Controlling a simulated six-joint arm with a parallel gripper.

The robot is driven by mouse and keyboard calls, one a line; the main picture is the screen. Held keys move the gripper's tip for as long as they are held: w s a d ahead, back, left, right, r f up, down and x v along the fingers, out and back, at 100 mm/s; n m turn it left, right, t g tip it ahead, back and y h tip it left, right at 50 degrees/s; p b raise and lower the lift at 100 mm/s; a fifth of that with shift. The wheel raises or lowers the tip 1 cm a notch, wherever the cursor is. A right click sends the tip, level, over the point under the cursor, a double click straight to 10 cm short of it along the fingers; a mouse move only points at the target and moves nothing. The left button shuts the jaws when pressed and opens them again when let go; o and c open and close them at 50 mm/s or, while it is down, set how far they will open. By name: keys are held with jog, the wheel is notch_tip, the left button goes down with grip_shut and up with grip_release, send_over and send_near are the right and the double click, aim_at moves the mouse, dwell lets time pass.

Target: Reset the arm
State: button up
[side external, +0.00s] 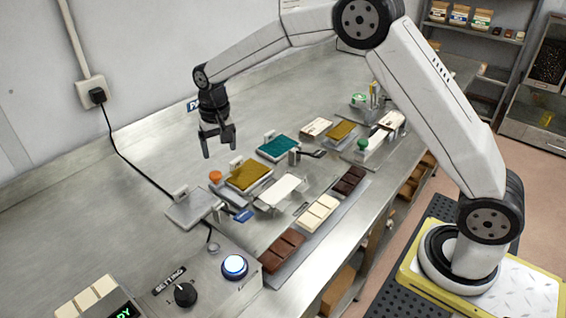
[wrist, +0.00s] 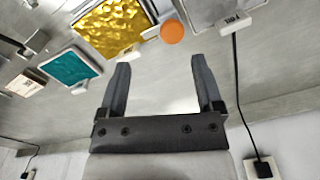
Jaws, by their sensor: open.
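My gripper (side external: 219,142) hangs over the steel bench near the back wall, with its fingers pointing down. It is open and empty, and nothing lies between the fingers in the wrist view (wrist: 163,80). It is above the bench surface, behind the gold mould (side external: 249,176) and the orange knob (side external: 215,176). The gold mould (wrist: 112,24), the orange knob (wrist: 172,32) and the teal mould (wrist: 70,67) also show ahead of the fingers in the wrist view. The teal mould (side external: 278,148) lies right of the gold one.
A white mould (side external: 281,191) and a tray of chocolate bars (side external: 318,213) lie toward the front edge. A grey plate (side external: 193,207) is wired to a wall plug (side external: 97,96). A control box with a blue-lit button (side external: 235,266) stands at the front left. The back left bench is clear.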

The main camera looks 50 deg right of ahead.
jog(key=s+d+n, duration=0.1)
jog(key=s, duration=0.7)
jog(key=s+d+f+n+t, duration=0.1)
jog(key=s+d, duration=0.1)
jog(key=s, duration=0.7)
jog(key=s+d+f+n+t, duration=0.1)
jog(key=s+d+n, duration=0.1)
jog(key=s, duration=0.7)
jog(key=shift+d+f, duration=0.2)
jog(key=w+a+r+m+g, duration=0.15)
jog(key=w+m, duration=0.25)
jog(key=w, duration=1.1)
jog(key=m, duration=0.4)
send_over(215, 174)
jog(key=s, duration=0.1)
jog(key=shift+d+r+g, duration=0.3)
jog(key=shift+g, duration=0.05)
jog(key=shift+w+a+m, duration=0.25)
jog(key=shift+w+m, duration=0.25)
jog(key=shift+w, duration=0.05)
jog(key=shift+f, duration=0.15)
jog(key=shift+f, duration=3.85)
grip_shut()
